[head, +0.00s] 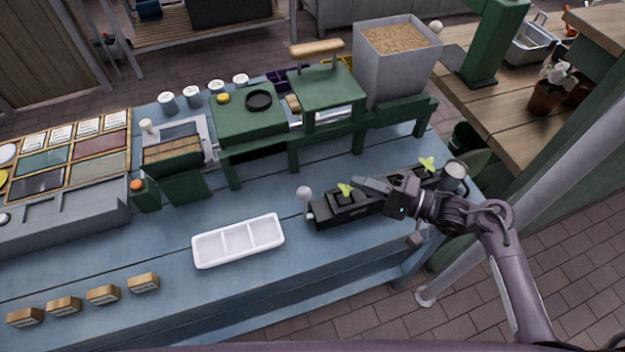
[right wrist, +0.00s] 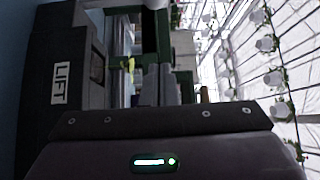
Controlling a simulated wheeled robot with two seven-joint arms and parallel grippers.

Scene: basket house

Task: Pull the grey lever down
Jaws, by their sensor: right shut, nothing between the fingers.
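A grey lever with a pale ball knob (head: 304,193) stands at the left end of a low black device (head: 328,213) on the blue bench. My right gripper (head: 357,183) is shut and empty, over the middle of this device beside its left yellow-green wing knob (head: 346,189). It is to the right of the lever and apart from it. In the right wrist view, its fingers (right wrist: 158,88) point away from the camera, next to a dark block with a "LIFT" label (right wrist: 60,84). I cannot clearly make out the lever in that view. My left gripper is not in view.
A white three-part tray (head: 238,241) lies left of the device. A green stand (head: 330,87) and a grey hopper (head: 396,62) of grain stand behind. A second wing knob (head: 427,164) and a round cup-like part (head: 455,170) are at the right. Bare bench surrounds the lever's left side.

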